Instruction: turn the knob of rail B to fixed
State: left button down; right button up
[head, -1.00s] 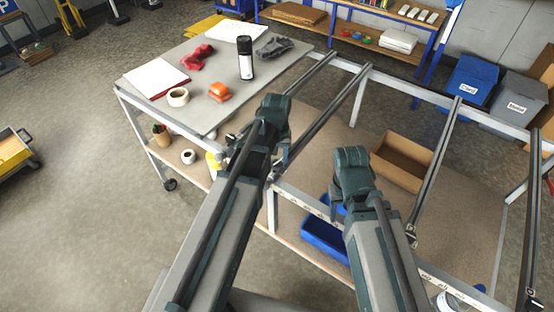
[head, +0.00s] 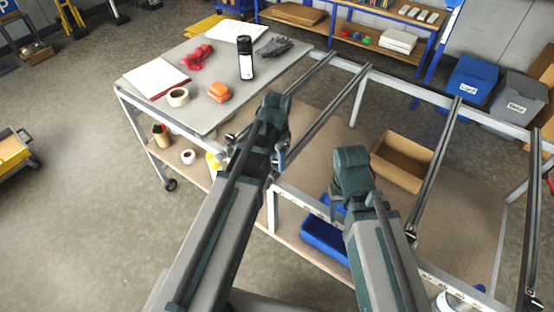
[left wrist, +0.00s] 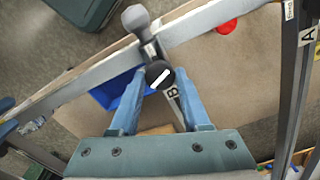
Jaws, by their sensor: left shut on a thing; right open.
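In the left wrist view, a round black knob (left wrist: 160,74) with a slanted white bar on its face sits between the two blue fingers of my left gripper (left wrist: 161,82). That gripper is shut on it. A "B" label (left wrist: 171,176) shows on the rail just beyond the knob. No position marking around the knob is legible. In the head view, my left gripper (head: 281,158) is at the near end of dark rail B (head: 332,112), and my arm hides the knob. My right gripper (head: 335,206) hangs mostly hidden below its wrist, apart from the rails.
A grey lever with a rounded head (left wrist: 136,20) stands beside the knob. An "A" label (left wrist: 307,36) marks a neighbouring rail. A grey tabletop (head: 215,115) holds tape, a spray can and gloves. A cardboard box (head: 400,160) and a blue bin (head: 325,240) lie below the frame.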

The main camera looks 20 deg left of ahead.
aim_at(277, 162)
pick_arm(q)
jog(key=shift+m, duration=2.3)
jog(key=shift+c, duration=1.8)
grip_release()
jog(key=shift+r, duration=0.1)
notch_tip(277, 162, up, 14)
jog(key=p, duration=1.3)
jog(key=shift+f+p, duration=0.2)
jog(key=shift+p, duration=0.2)
jog(key=shift+f, duration=0.1)
